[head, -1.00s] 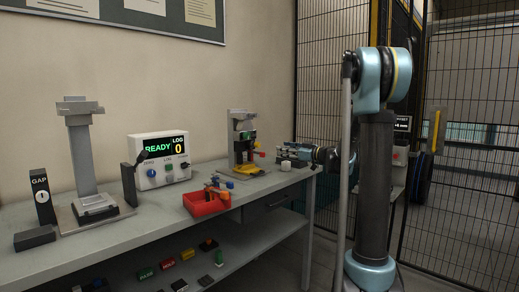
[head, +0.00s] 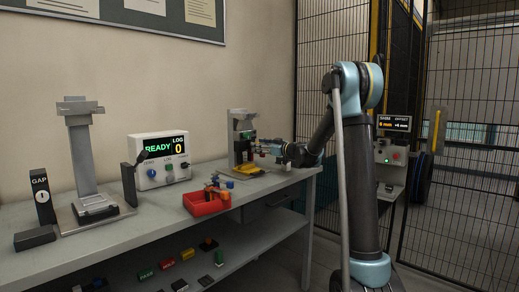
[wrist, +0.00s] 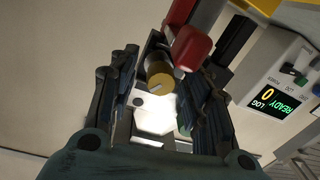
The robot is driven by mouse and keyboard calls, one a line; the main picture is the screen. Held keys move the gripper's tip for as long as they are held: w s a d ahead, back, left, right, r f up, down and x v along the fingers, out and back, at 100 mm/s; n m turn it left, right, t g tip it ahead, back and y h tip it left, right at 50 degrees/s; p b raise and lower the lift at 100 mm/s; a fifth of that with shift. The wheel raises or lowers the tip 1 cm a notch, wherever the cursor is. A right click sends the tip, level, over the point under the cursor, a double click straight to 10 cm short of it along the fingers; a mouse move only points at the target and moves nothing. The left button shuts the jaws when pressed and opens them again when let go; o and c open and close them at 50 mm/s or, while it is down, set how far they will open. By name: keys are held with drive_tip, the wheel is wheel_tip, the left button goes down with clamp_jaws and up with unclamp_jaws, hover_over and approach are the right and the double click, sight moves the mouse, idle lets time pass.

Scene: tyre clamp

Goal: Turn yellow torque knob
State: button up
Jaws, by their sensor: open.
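The yellow torque knob (wrist: 159,74) is a short cylinder with a light mark on its face. It shows near the middle of the wrist view, on a grey metal fixture. In the head view the fixture (head: 240,130) stands upright at the back of the bench, and the knob cannot be made out there. My gripper (wrist: 165,64) is open, with dark fingers on the left and right of the knob. I cannot tell whether either finger touches it. In the head view my gripper (head: 264,149) is at the right side of the fixture.
A red block-like part (wrist: 190,48) is close to the knob and the right finger. A white READY console (head: 160,160) stands left of the fixture. A red bin (head: 205,204) sits in front on the bench (head: 150,236). A mesh fence is at the right.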

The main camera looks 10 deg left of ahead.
drive_tip(key=shift+w+a, duration=0.15)
drive_tip(key=shift+a, duration=0.1)
clamp_jaws()
drive_tip(key=m, duration=0.4)
drive_tip(key=shift+m, duration=0.3)
idle(0.3)
unclamp_jaws()
